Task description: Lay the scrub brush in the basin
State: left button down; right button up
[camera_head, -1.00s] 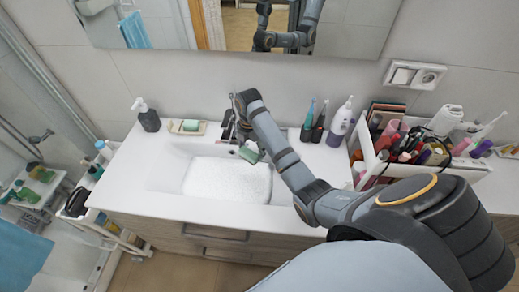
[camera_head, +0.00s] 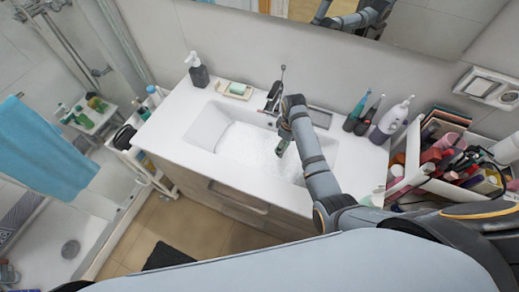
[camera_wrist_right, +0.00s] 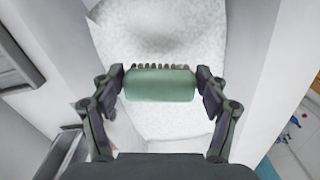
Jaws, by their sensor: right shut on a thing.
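The scrub brush (camera_head: 281,147) is a small green block, held over the right part of the basin. In the right wrist view the scrub brush (camera_wrist_right: 160,85) lies crosswise between my fingers, with its dark bristles along the upper edge. My right gripper (camera_wrist_right: 160,88) is shut on its two ends; in the head view the gripper (camera_head: 284,138) is partly hidden by its own arm. The white basin (camera_head: 203,135) is set in the counter and holds whitish, speckled water or foam. The height of the brush above it is hard to tell. My left gripper is not in view.
A faucet (camera_head: 274,92) stands behind the basin. A soap dish (camera_head: 234,91) and a soap dispenser (camera_head: 198,71) are at the back left. Bottles, including a white one (camera_head: 391,120), and a full cosmetics box (camera_head: 412,150) stand to the right. The counter's left front is clear.

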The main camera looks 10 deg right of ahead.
pick_arm(q)
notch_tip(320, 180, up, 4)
jog(key=p, duration=0.3)
pick_arm(e)
jog(key=a+f+m+b, duration=0.1)
jog(key=f+m, duration=0.1)
jog(key=s+a+f+m+b, duration=0.1)
jog(key=a+f+m+b, duration=0.1)
jog(key=s+a+f+m+b, duration=0.1)
jog(key=f+m+b, duration=0.1)
jog(key=shift+a+f, duration=0.2)
jog(key=shift+f, duration=0.05)
jog(key=shift+r, duration=0.15)
notch_tip(320, 180, down, 4)
jog(key=b, duration=0.4)
jog(key=shift+r, duration=0.25)
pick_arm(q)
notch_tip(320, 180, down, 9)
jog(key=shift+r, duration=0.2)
pick_arm(e)
jog(key=o, duration=1.1)
jog(key=shift+f, duration=0.15)
jog(key=shift+o, duration=0.2)
